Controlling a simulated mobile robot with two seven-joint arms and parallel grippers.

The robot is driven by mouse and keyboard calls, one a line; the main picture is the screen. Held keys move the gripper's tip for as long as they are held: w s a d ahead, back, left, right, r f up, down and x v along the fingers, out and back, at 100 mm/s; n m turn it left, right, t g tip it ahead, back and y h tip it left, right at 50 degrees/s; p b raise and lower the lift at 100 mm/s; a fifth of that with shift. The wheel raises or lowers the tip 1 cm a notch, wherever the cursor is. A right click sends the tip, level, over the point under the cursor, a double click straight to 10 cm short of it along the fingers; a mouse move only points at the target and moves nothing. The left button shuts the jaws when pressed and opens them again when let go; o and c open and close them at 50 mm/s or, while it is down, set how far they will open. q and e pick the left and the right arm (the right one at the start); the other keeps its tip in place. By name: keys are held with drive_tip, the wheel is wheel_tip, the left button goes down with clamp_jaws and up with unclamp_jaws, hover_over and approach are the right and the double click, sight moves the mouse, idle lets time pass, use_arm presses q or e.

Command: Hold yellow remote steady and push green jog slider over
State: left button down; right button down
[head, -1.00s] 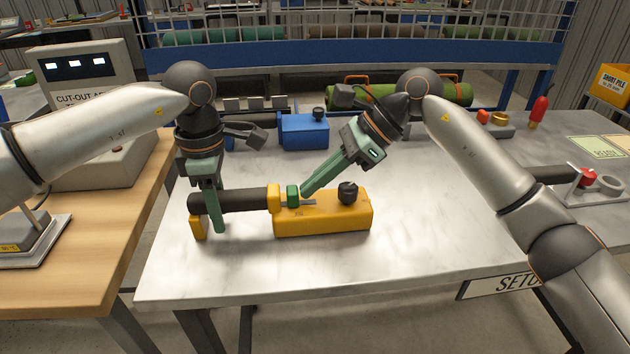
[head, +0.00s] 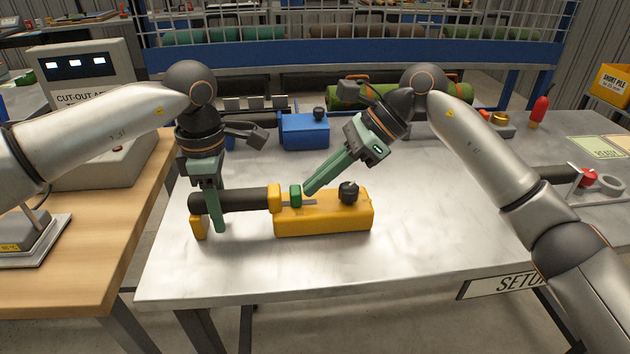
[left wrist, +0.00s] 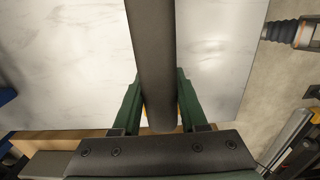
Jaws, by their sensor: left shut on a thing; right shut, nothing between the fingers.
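The yellow remote (head: 335,220) lies on the metal table, with a black grip bar (head: 243,200) extending left and a black knob (head: 348,191) on top. Its green jog slider (head: 295,196) sits near the left end of the yellow body, close to the yellow collar. My left gripper (head: 210,220) is shut on the black grip bar; the left wrist view also shows the bar (left wrist: 155,60) between its fingers. My right gripper (head: 307,191) is shut and empty, tilted, its fingertips just right of the slider. I cannot tell whether they touch it.
A blue box (head: 305,131) with a black knob stands behind the remote. A green roll (head: 440,94) lies at the back. A red knob fixture (head: 588,178) is at the right. The table (head: 420,240) is clear right and front of the remote.

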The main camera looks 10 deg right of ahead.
use_arm(q)
drive_tip(key=shift+s+d+f, duration=0.1)
drive_tip(key=shift+d+f, duration=0.05)
drive_tip(key=shift+f, duration=0.1)
use_arm(e)
drive_tip(key=v, duration=0.9)
drive_tip(key=shift+d, duration=0.15)
use_arm(q)
drive_tip(key=c, duration=0.7)
unclamp_jaws()
drive_tip(key=o, duration=0.3)
drive_tip(key=shift+r, duration=0.15)
use_arm(e)
drive_tip(key=shift+w, duration=0.1)
use_arm(q)
drive_tip(key=shift+o, duration=0.2)
